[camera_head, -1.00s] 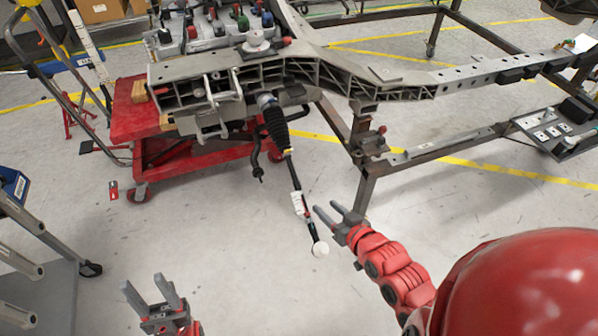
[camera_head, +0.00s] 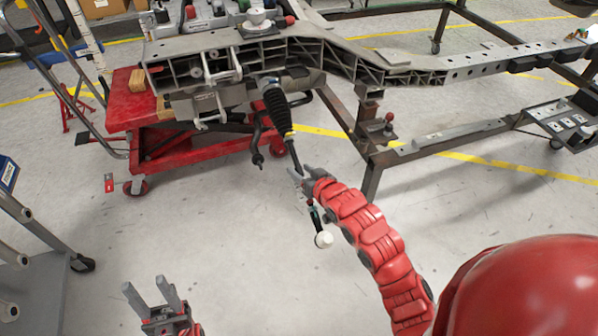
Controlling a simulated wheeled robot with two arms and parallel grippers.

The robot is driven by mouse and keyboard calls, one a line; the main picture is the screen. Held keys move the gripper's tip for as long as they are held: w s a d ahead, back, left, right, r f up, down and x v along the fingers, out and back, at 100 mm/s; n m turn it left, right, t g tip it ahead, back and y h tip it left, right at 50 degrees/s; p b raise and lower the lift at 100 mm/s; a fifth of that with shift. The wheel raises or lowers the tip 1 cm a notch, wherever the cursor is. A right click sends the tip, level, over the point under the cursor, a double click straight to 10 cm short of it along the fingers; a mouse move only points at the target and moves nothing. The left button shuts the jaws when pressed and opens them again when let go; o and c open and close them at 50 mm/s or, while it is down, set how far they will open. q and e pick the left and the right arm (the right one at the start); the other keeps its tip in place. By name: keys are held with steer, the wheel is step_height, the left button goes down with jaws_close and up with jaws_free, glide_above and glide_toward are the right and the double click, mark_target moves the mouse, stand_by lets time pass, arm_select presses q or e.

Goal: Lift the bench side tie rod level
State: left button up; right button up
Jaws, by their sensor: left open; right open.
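The tie rod (camera_head: 291,146) hangs down at a slant from the black rubber boot (camera_head: 275,107) under the grey chassis frame (camera_head: 345,68). Its lower end carries a white round tip (camera_head: 323,239). My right gripper (camera_head: 297,178) is open at the middle of the rod, and its fingers and wrist hide that stretch. I cannot tell whether the rod lies between the fingers. My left gripper (camera_head: 149,289) is open and empty, low at the left, well apart from the rod.
A red lift cart (camera_head: 140,104) stands under the left end of the frame. A dark metal stand leg (camera_head: 371,181) rises right of the rod. A grey cart (camera_head: 40,255) is at the left edge. The floor below the rod is clear.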

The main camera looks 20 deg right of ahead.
steer(key=shift+w+a+f, duration=0.1)
steer(key=shift+w+f, duration=0.15)
steer(key=shift+w, duration=0.35)
jaws_close()
